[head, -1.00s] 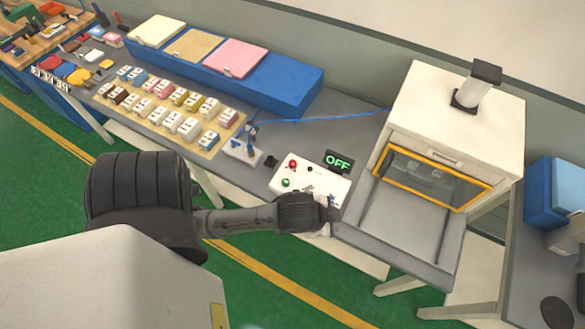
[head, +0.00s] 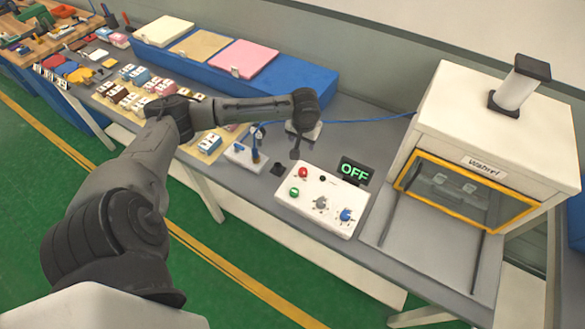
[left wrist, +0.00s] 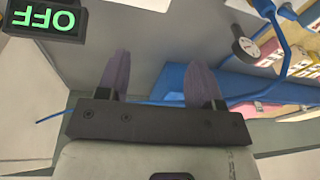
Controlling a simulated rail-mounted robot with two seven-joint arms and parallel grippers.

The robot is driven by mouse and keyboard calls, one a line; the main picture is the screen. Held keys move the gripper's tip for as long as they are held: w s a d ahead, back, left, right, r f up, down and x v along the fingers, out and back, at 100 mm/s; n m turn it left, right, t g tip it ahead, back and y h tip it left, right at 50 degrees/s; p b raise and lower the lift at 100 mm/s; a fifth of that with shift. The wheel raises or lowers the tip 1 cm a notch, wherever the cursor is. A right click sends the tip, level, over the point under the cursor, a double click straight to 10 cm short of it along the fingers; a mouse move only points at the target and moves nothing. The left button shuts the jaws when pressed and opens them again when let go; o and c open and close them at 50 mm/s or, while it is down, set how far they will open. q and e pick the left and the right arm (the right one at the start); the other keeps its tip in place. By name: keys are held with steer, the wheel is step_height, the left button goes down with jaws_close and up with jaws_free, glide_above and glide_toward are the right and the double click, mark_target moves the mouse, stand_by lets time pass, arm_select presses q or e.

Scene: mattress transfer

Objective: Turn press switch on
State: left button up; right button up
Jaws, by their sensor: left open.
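A white control panel (head: 325,199) lies on the grey bench, with a red button (head: 303,172), a green button (head: 294,192), a grey knob (head: 321,203) and a blue knob (head: 346,215). A black display (head: 354,171) behind it reads OFF in green. The display also shows upside down at the upper left of the left wrist view (left wrist: 45,18). My left gripper (head: 297,152) is above the bench just behind the panel's red-button end, pointing down. In the left wrist view its two fingers (left wrist: 158,64) are apart with nothing between them. My right gripper is not in view.
A white machine (head: 490,120) with a yellow-framed window stands right of the panel. A small device with a gauge (head: 245,155) and a blue cable stands to the left. A long blue box (head: 300,83) lies behind, and rows of small blocks (head: 128,98) sit farther left.

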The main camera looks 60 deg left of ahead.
mark_target(303, 171)
arm_select(q)
steer(key=f+n, duration=0.3)
steer(key=f, duration=0.1)
steer(key=d+f+n+h+b, duration=0.1)
steer(key=f+n, duration=0.2)
steer(key=f, duration=0.2)
steer(key=f+n, duration=0.4)
steer(key=f, duration=0.1)
steer(key=shift+s+d+f+h, duration=0.15)
steer(key=shift+d+f+h, duration=0.05)
steer(key=shift+h, duration=0.2)
steer(key=shift+c, duration=0.2)
